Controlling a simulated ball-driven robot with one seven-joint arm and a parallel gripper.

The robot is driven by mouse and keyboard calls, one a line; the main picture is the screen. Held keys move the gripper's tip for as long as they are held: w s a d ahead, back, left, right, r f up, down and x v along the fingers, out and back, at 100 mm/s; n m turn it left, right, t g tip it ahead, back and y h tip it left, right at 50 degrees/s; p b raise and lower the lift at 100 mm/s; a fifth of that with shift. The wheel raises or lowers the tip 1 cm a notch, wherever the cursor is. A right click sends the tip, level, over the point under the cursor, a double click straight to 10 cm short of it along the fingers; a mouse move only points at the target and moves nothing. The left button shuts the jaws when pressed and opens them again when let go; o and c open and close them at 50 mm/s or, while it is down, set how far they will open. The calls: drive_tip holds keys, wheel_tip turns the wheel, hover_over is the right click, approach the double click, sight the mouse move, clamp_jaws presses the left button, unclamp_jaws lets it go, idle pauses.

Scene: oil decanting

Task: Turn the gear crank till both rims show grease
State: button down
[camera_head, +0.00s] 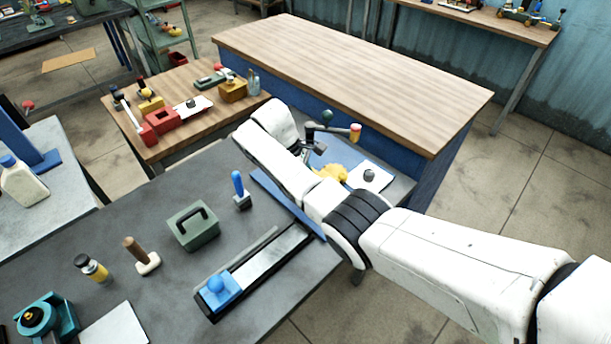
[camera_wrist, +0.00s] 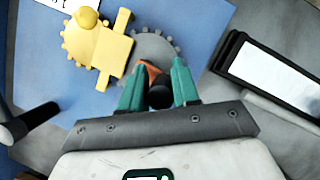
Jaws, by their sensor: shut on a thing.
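A yellow gear (camera_wrist: 88,45) with a yellow cross-shaped piece (camera_wrist: 118,48) over it lies on a blue plate (camera_wrist: 40,70) in the wrist view. A grey gear (camera_wrist: 150,44) is beside it at right, partly hidden by my fingers. My gripper (camera_wrist: 158,86) has teal fingers shut on an orange and black crank handle (camera_wrist: 154,72) over the grey gear. No grease is clear on the visible teeth. In the head view the yellow gear (camera_head: 332,174) shows beyond my arm, and my arm hides most of the grey gear and the fingers.
A white card with a dark knob (camera_head: 370,176) lies at right. A blue-handled tool (camera_head: 240,188), a green box (camera_head: 193,225) and a slide rail (camera_head: 262,266) stand at left. The wooden table (camera_head: 350,70) behind is bare.

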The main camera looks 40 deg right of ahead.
drive_tip(key=shift+s+n, duration=0.1)
drive_tip(key=shift+n, duration=0.4)
drive_tip(key=c, duration=0.9)
unclamp_jaws()
drive_tip(key=shift+r, duration=0.1)
drive_tip(key=v, duration=1)
drive_tip(key=shift+a+r, duration=0.25)
